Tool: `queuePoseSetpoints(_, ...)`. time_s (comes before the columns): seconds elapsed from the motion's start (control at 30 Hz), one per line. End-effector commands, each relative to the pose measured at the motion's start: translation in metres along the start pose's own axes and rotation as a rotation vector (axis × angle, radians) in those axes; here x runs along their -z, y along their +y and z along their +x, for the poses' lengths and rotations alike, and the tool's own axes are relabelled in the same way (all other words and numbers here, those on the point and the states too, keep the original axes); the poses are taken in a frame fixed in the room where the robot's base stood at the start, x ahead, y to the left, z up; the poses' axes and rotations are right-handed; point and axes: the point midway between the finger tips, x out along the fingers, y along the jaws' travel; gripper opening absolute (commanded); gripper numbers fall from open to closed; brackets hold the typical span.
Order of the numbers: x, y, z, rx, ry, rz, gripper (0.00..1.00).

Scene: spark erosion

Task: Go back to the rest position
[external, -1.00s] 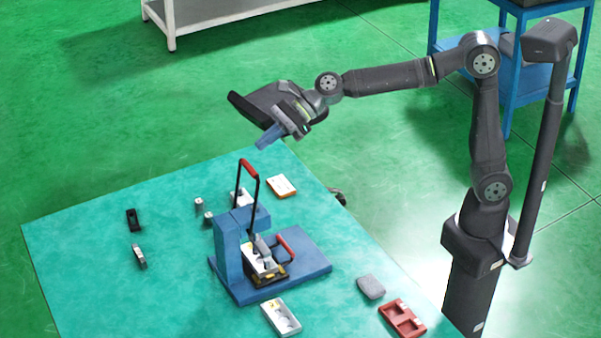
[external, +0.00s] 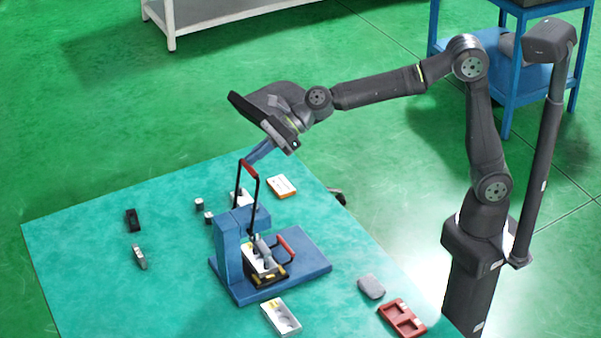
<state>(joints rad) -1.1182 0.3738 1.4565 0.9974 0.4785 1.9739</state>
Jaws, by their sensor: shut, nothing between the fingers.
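My gripper (external: 256,156) is in the air over the far part of the teal table (external: 110,215). Its blue fingers point down and to the left, and it is shut and empty. In the picture the fingertips are just above the red handle of the blue press (external: 228,257). I cannot tell whether they touch it. The press stands upright on its blue base plate, with a pale part in it. A second red handle shows low at its right side.
A white tray (external: 281,317) is in front of the press. A grey lump (external: 371,287) and a red tray (external: 402,318) lie at the right. An orange-and-white box (external: 281,186) lies behind. Small dark and metal parts lie at the left. The table's left side is mostly clear.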

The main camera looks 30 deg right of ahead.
Motion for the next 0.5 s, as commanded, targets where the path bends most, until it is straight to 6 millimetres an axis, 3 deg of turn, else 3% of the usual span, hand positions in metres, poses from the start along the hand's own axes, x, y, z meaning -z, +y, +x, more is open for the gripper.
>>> queuePoseSetpoints(0.07,-0.004,0.0,0.014,-0.001,0.001,0.001,0.0)
queuePoseSetpoints(0.5,0.061,-0.001,-0.042,0.002,0.002,0.005,0.0)
